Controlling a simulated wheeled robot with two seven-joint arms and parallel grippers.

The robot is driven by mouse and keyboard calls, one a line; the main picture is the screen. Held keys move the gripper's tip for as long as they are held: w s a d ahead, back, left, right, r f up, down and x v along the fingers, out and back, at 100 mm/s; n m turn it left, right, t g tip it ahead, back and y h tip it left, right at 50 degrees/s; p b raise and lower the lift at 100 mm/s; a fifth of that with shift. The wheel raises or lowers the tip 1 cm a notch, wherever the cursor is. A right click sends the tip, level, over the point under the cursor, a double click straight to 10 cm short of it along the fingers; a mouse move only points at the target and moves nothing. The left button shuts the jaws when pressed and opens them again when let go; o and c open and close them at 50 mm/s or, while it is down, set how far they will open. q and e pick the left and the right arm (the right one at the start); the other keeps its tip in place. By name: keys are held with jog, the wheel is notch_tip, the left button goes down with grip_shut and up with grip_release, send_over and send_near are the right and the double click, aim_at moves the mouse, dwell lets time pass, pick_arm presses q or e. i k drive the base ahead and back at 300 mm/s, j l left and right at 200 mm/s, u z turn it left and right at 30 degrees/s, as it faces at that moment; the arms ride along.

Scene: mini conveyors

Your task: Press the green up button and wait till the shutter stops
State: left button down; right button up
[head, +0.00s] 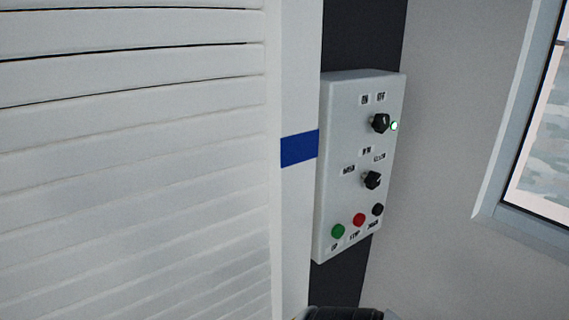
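The green up button (338,231) is at the lower left of a light grey control box (335,150) on the wall, in the head view. A red button (359,220) and a black button (377,209) sit to its right. The slatted white shutter (130,180) fills the left side, with dark gaps between its upper slats. A dark rounded part, probably of my own arm, shows at the bottom edge below the box. No gripper fingers are in view, and nothing is seen touching the green button.
Two black rotary knobs (380,123) are on the box, with a small lit lamp (394,126) beside the upper one. A white post with a blue band (299,148) stands between shutter and box. A framed window (545,130) is at the right. The space before the box looks clear.

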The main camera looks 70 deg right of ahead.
aim_at(338, 231)
jog(key=j+z, duration=0.1)
jog(key=z, duration=0.3)
jog(key=k+z, duration=0.1)
jog(key=z, duration=0.35)
jog(key=j+z, duration=0.15)
jog(key=z, duration=0.25)
jog(key=i+l+z, duration=0.15)
jog(key=z, duration=1.25)
